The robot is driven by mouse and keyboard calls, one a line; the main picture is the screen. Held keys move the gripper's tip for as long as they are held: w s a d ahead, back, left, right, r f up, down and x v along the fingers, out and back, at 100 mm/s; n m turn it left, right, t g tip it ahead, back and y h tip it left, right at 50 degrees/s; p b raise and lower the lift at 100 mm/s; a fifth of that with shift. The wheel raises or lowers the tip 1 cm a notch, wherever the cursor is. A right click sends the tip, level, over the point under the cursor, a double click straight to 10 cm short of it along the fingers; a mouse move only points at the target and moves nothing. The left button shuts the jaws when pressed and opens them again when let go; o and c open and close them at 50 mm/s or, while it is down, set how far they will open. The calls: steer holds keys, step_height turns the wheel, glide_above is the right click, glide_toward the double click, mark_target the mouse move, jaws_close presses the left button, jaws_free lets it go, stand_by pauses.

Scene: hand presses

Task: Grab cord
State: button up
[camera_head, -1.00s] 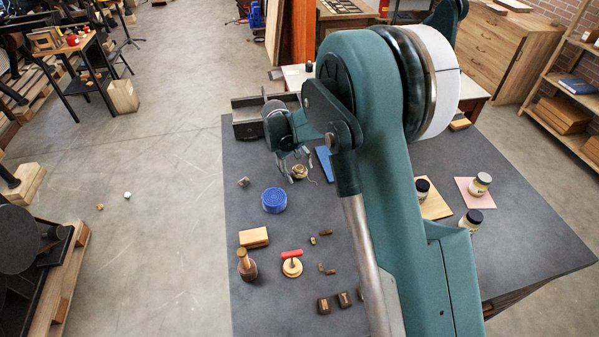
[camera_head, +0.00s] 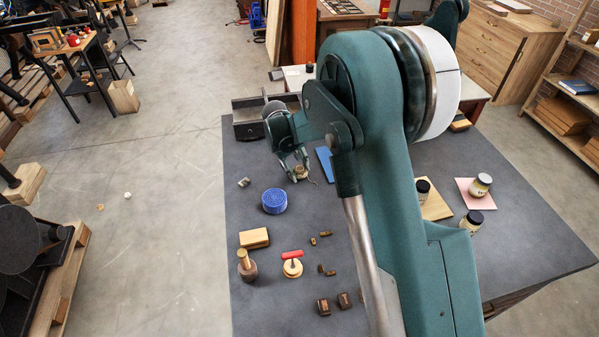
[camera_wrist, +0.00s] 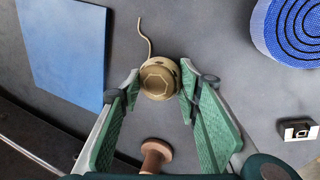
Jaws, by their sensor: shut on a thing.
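The cord is a small tan wound bundle with a loose tail; it lies on the dark table in the wrist view (camera_wrist: 160,79), its tail trailing up and away. It also shows in the head view (camera_head: 301,173). My gripper (camera_wrist: 160,88) has one green-padded fingertip on each side of the cord bundle, shut on it. In the head view my gripper (camera_head: 297,176) is low at the table, beyond the blue round tin. I cannot tell whether the cord is lifted off the table.
A blue board (camera_wrist: 66,45) lies left of the cord in the wrist view. A blue round tin (camera_wrist: 290,30) and a small metal piece (camera_wrist: 298,129) are to the right. A brown wooden spool-like piece (camera_wrist: 155,156) sits between my finger bases. Jars (camera_head: 472,222) stand at the right.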

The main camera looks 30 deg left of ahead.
mark_target(299, 168)
steer(key=shift+r, duration=0.1)
steer(key=shift+r, duration=4.9)
